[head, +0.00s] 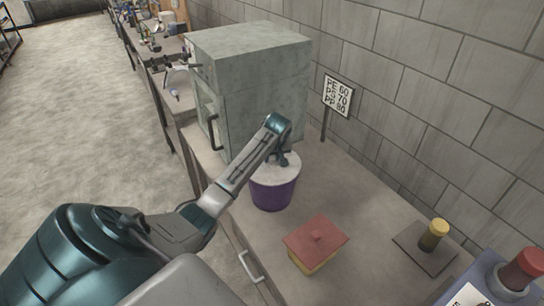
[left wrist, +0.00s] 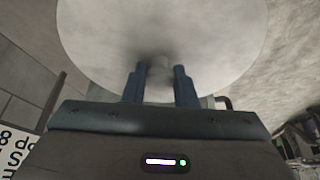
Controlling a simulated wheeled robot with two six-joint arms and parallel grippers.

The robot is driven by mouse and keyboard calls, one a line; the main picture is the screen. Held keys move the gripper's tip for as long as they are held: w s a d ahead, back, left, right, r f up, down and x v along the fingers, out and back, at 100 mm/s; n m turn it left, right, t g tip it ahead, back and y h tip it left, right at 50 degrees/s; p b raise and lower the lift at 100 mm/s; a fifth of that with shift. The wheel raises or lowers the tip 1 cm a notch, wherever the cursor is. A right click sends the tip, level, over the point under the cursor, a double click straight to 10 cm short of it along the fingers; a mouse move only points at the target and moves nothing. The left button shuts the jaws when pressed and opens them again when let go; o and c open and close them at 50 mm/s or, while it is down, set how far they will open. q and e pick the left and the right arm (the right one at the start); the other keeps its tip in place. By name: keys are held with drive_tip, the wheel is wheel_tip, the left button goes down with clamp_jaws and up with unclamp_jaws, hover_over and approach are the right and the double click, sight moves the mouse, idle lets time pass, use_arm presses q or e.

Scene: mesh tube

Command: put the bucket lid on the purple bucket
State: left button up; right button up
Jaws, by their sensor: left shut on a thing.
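The purple bucket (head: 273,194) stands upright on the bench in front of the grey cabinet. The round white bucket lid (head: 291,172) is over the bucket's top, and its near edge lines up closely with the bucket's rim. I cannot tell whether it rests fully on the rim or is slightly above it. My left gripper (head: 282,159) is above the lid, shut on its small knob. In the left wrist view, the lid (left wrist: 215,45) fills the upper middle, with the two fingers (left wrist: 160,85) on either side of the knob. My right gripper is not in view.
The grey cabinet (head: 265,85) stands close behind the bucket. A yellow box with a red lid (head: 316,238) is in front and to the right. A yellow-topped jar (head: 433,235) sits on a dark plate, and a sign (head: 338,96) stands near the wall.

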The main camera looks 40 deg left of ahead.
use_arm(q)
drive_tip(key=o, duration=1.5)
drive_tip(key=shift+o, duration=0.2)
drive_tip(key=shift+r, duration=3.55)
drive_tip(key=shift+f, duration=0.1)
